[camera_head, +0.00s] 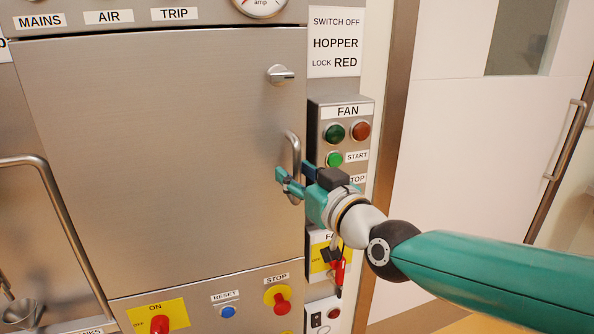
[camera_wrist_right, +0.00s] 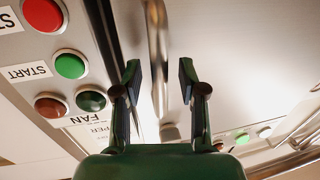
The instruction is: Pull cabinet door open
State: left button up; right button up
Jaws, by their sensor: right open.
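The cabinet door (camera_head: 150,150) is a large brushed-steel panel that looks closed in its frame. Its bar handle (camera_head: 293,150) stands upright near the right edge, and a small turn latch (camera_head: 281,74) sits above it, pointing sideways. My right gripper (camera_head: 289,178) is open at the lower part of the handle, reaching in from the right. In the right wrist view the handle (camera_wrist_right: 157,45) runs between the two spread fingers (camera_wrist_right: 160,78), with gaps on both sides. I cannot tell how deep the bar sits between them. My left gripper is out of view.
A fan control box (camera_head: 347,112) with lamps and buttons stands close right of the handle, and a red key switch (camera_head: 340,272) hangs below it. Buttons, including a red stop (camera_head: 280,300), line the panel under the door. A curved steel handle (camera_head: 60,215) is at left.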

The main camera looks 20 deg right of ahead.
jog(key=shift+w, duration=0.2)
grip_shut()
jog(key=shift+s+a, duration=0.1)
jog(key=shift+a, duration=0.05)
dwell(0.3)
